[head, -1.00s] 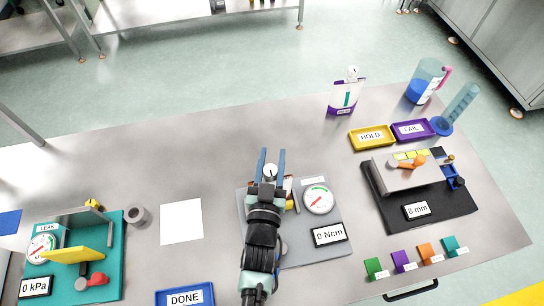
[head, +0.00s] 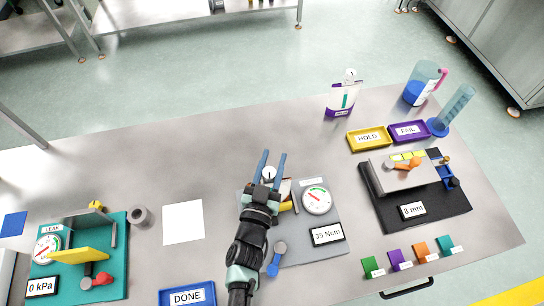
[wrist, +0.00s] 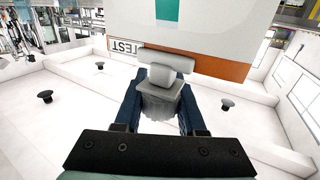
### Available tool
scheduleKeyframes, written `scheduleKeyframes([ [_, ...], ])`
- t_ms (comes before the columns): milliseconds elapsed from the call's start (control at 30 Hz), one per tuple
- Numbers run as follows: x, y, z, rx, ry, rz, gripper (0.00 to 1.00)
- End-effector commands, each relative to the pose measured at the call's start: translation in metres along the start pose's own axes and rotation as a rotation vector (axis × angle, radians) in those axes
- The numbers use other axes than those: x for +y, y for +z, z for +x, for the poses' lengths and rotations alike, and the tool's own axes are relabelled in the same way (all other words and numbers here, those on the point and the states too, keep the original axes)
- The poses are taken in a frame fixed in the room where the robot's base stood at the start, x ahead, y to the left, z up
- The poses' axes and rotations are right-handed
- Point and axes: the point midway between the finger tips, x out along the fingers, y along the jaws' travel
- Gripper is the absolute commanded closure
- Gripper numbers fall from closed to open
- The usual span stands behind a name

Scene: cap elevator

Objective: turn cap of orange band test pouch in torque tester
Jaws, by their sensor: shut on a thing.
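The torque tester (head: 301,256) is a grey plate with a round dial (head: 316,199) and a display (head: 327,235) reading 35 Ncm. My gripper (head: 273,155) is over the tester's left part, its blue fingers pointing to the back of the table. In the wrist view my gripper (wrist: 160,103) is shut on the pale grey cap (wrist: 163,80), with one finger on each side. The test pouch (wrist: 222,30) is white with an orange-brown band (wrist: 222,66) and a TEST label, just beyond the cap. In the head view my gripper and arm hide most of the pouch.
A lever with a blue handle (head: 275,262) is beside my arm. A teal leak station (head: 112,270) and blue DONE tray (head: 186,294) are to the left. The HOLD tray (head: 369,138), FAIL tray (head: 409,131) and black gauge station (head: 449,222) are to the right.

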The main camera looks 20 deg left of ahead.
Motion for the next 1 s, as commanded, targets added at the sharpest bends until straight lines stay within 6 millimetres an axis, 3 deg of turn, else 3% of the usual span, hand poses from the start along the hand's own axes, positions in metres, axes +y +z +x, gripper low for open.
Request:
scheduleKeyframes([
  [367,0.002,0.000,0.000,0.000,0.011,-0.004,1.00],
  [400,0.002,0.000,0.000,0.000,0.011,-0.004,0.53],
  [533,0.002,0.000,0.000,0.000,0.010,-0.003,0.30],
  [867,0.001,0.001,-0.001,0.000,0.009,-0.002,0.30],
  [1000,0.001,0.002,-0.011,-0.001,0.010,0.001,0.30],
])
